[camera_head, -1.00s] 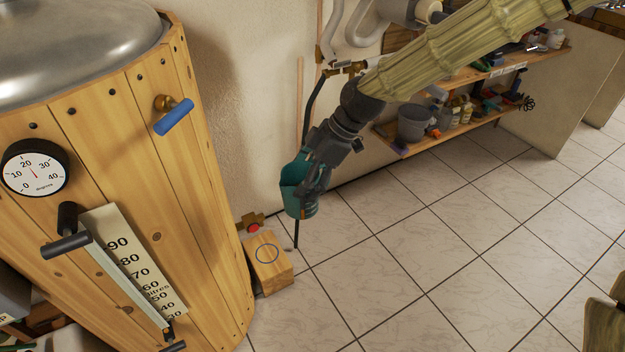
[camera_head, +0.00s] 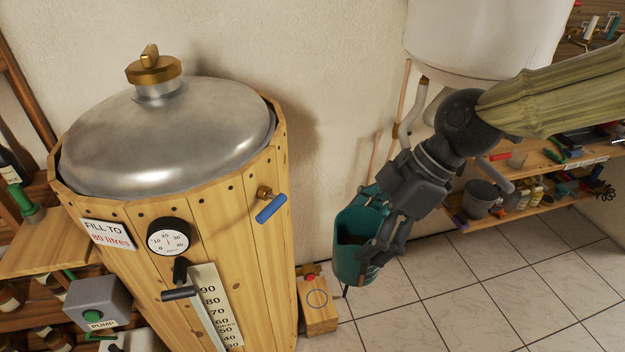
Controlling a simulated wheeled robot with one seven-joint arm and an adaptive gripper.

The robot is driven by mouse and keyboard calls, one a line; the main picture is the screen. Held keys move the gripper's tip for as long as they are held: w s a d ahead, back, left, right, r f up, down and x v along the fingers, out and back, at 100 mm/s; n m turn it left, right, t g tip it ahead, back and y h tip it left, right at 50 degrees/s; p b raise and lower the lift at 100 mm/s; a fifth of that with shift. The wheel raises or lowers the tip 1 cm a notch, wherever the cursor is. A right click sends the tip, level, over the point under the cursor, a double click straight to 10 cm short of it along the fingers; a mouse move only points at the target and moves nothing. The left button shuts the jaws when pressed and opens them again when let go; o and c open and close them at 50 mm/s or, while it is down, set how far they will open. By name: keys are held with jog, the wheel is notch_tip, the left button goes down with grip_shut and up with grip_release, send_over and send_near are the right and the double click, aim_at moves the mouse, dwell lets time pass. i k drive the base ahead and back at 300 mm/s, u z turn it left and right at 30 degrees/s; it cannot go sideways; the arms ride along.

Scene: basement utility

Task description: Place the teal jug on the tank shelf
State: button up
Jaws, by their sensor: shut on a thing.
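The teal jug (camera_head: 352,262) is held in the air right of the wooden tank, with its open top facing up and its inside dark. My gripper (camera_head: 378,250) is shut on the jug at its right side, and the fingers partly cover it. The tank (camera_head: 245,250) is clad in wood with a domed metal lid, a round dial, a litre scale and a blue-handled tap. A wooden shelf (camera_head: 45,250) shows at the tank's left side; I cannot tell whether this is the tank shelf.
A small wooden block (camera_head: 318,312) with a circle mark stands on the floor by the tank. A grey pump box (camera_head: 98,300) is at lower left. Wall shelves with a grey bucket (camera_head: 482,198) and bottles are at right. Tiled floor at lower right is clear.

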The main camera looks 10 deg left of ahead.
aim_at(41, 236)
jog(key=u, duration=2.3)
jog(key=k, duration=0.25)
jog(key=z, duration=0.3)
jog(key=i, duration=0.9)
jog(key=u, duration=0.05)
